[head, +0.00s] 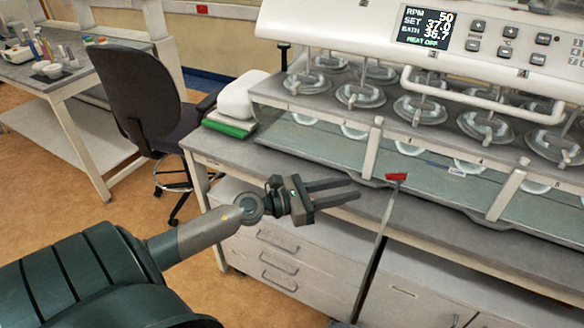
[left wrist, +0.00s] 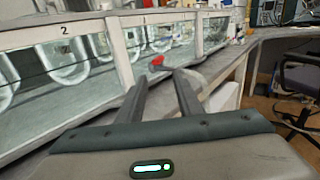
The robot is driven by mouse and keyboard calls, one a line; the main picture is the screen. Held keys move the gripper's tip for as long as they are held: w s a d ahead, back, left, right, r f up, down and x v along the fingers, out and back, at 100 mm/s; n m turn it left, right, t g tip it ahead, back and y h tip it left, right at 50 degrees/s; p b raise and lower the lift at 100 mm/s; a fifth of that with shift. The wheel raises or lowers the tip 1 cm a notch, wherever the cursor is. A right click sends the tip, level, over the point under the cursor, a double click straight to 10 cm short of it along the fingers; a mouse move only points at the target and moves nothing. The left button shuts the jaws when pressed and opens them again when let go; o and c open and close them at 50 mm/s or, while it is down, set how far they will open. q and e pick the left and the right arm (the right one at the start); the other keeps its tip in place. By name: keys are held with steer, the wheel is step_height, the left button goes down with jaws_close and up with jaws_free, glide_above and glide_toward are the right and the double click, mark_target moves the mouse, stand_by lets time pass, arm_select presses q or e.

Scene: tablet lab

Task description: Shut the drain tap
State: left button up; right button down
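The drain tap shows as a small red lever (head: 397,177) at the front of the glass-walled water bath (head: 330,139), above the bench's front edge. In the left wrist view the red lever (left wrist: 157,61) is beyond my fingertips, roughly between them and slightly left of centre. My left gripper (head: 356,189) is open and empty. Its two fingers point right toward the tap, a short gap left of it in the head view. A grey hose (head: 376,240) runs down from below the lever. My right gripper is not in view.
Glass vessels (head: 360,95) stand in the bath beneath the control panel (head: 424,28). A white handle bar (head: 480,96) crosses its front. An office chair (head: 140,95) stands at the left. A green-and-white stack (head: 230,127) lies on the bench.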

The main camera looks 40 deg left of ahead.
arm_select(q)
steer(key=b+v, duration=0.3)
steer(key=v, duration=0.3)
steer(key=a+f+n+y+p, duration=0.1)
steer(key=a+f+n+y, duration=0.3)
steer(key=f+n, duration=0.6)
steer(key=a+f+n+y+p, duration=0.1)
steer(key=a+f+n+y, duration=0.3)
steer(key=f+n, duration=0.6)
steer(key=shift+s+a+f+y+p, duration=0.35)
steer(key=shift+f+y, duration=0.25)
steer(key=shift+f, duration=0.5)
